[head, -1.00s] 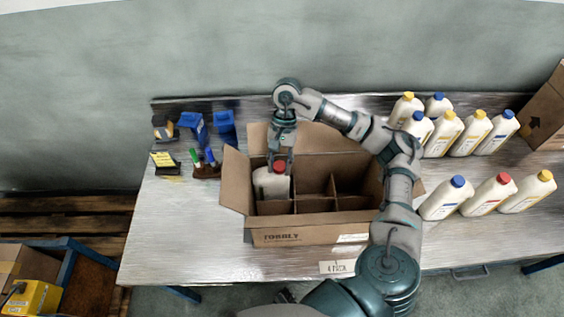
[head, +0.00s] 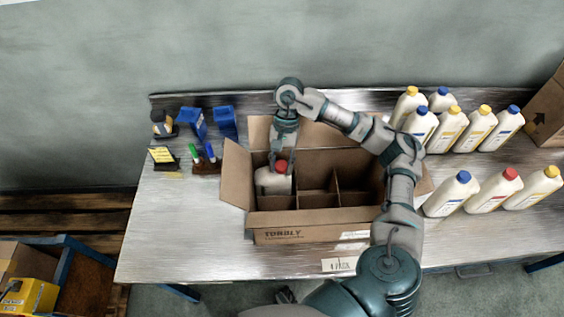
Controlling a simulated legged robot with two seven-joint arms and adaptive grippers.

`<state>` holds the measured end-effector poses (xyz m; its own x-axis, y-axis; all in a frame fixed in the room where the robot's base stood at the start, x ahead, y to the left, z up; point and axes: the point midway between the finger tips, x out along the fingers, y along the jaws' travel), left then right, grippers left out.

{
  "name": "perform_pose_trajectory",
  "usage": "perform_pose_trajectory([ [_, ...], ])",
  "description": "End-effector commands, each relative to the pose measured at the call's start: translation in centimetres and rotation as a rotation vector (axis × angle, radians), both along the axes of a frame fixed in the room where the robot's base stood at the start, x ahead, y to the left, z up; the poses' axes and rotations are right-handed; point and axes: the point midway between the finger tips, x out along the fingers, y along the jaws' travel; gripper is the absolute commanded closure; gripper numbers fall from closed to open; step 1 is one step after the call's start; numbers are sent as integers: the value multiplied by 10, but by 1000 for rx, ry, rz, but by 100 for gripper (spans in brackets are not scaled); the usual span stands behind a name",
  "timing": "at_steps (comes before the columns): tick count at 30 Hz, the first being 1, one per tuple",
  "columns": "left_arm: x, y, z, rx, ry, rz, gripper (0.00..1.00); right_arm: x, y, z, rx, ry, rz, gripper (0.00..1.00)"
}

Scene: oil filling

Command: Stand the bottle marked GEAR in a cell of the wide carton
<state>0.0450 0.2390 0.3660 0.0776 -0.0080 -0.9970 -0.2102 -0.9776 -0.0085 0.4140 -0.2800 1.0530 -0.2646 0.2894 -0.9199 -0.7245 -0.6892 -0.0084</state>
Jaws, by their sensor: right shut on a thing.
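The wide carton (head: 283,218) stands open on the table with its flaps folded out and dividers forming several cells. My right gripper (head: 281,163) points down over the carton's back left cell and is shut on a white bottle with a red cap (head: 267,184). The bottle is upright and partly down in that cell; its lower part is hidden by the divider and front cells. I cannot read its mark or tell whether it touches the cell floor. A small dark part at the bottom edge (head: 285,296) may be my left gripper; its jaws cannot be made out.
Several white bottles with yellow and blue caps (head: 450,128) stand at the back right. A front row has blue, red (head: 495,192) and yellow caps. Blue bins (head: 225,122) and a marker holder (head: 206,166) are at the left. The table's left front is clear.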

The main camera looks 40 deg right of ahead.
Motion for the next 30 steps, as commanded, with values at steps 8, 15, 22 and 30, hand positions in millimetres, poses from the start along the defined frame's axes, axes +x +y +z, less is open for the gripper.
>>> perform_pose_trajectory([
  [8,-2,-1,-5,1,3,1,60,0,-2,-5,3,-2,-2,55],
  [15,-2,-1,-5,1,3,1,60,0,-1,-5,2,0,-2,33],
  [22,-1,0,-5,0,3,0,60,2,-2,-3,-2,2,-1,33],
  [30,-2,-1,-5,1,3,1,60,16,-20,44,4,-4,-3,33],
])
